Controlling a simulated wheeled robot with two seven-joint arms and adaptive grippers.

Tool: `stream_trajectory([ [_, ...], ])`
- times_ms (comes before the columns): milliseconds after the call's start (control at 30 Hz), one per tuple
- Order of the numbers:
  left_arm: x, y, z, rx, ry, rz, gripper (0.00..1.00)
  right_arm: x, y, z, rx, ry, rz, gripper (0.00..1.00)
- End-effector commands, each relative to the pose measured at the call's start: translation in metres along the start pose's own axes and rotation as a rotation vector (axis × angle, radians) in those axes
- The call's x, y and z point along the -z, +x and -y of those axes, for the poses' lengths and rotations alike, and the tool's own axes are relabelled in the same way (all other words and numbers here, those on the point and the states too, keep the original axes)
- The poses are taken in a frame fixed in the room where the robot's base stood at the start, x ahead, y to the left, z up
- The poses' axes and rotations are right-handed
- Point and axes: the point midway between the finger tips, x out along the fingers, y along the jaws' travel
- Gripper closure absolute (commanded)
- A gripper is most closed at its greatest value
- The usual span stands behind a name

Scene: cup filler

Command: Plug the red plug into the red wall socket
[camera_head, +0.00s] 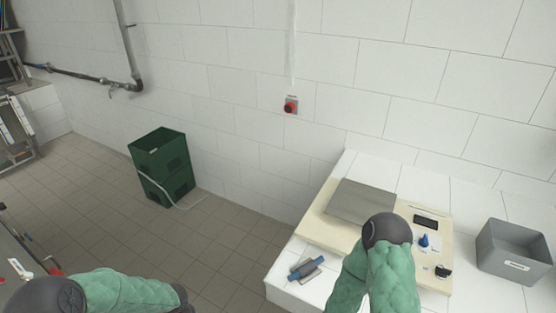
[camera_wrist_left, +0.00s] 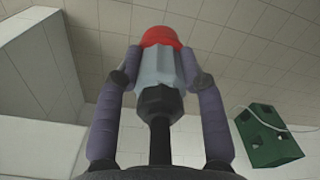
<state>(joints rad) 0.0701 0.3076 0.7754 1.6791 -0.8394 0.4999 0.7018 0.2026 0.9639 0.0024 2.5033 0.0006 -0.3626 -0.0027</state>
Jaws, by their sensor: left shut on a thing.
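The red plug (camera_wrist_left: 160,38) has a red end, a grey body and a black base with a thick black cable. It is held between the two purple-grey fingers of my left gripper (camera_wrist_left: 160,74) in the left wrist view, red end pointing away from the wrist. The red wall socket (camera_head: 291,106) is a small red round on a grey box on the white tiled wall, at the upper middle of the head view. The plug and left gripper do not show in the head view; only my left arm shows at bottom left. My right gripper is hidden; its arm shows over the worktop.
Green crates (camera_head: 160,165) stand on the floor by the wall, with a pale cable; they also show in the left wrist view (camera_wrist_left: 268,140). A white worktop (camera_head: 290,288) at right bears a beige board, a blue-and-grey object (camera_head: 306,268) and a grey bin (camera_head: 513,252). Floor below the socket is clear.

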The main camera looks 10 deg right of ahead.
Motion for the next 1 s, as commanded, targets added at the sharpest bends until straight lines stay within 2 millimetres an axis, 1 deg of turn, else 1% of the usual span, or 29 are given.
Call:
stream_trajectory([
  [33,-0.005,0.012,-0.001,-0.004,0.001,0.003,0.99,0.0,0.0,0.0,0.0,0.0,0.0,0.6],
  [100,-0.011,0.023,-0.003,-0.01,0.002,0.003,0.99,0.0,0.0,0.0,0.0,0.0,0.0,0.6],
  [200,-0.015,0.032,-0.005,-0.015,0.003,0.003,0.99,0.0,0.0,0.0,0.0,0.0,0.0,0.6],
  [600,-0.015,0.032,-0.005,-0.016,0.003,0.002,1.0,0.0,-0.001,0.0,0.0,0.0,0.0,0.6],
  [667,-0.014,0.029,-0.004,-0.014,0.003,0.001,1.0,0.0,-0.002,0.001,0.0,0.0,0.0,0.6],
  [767,-0.01,0.018,-0.003,-0.009,0.003,-0.002,1.0,0.0,-0.006,0.002,0.0,0.0,0.0,0.6],
  [867,-0.004,0.0,-0.001,-0.002,0.0,-0.006,1.0,-0.001,-0.013,0.005,0.0,0.0,0.0,0.6],
  [967,0.002,-0.025,0.002,0.006,-0.002,-0.009,1.0,-0.001,-0.022,0.008,0.0,0.0,0.0,0.6],
  [1000,0.005,-0.037,0.003,0.01,-0.003,-0.01,1.0,-0.001,-0.026,0.009,0.0,0.0,0.0,0.6],
])
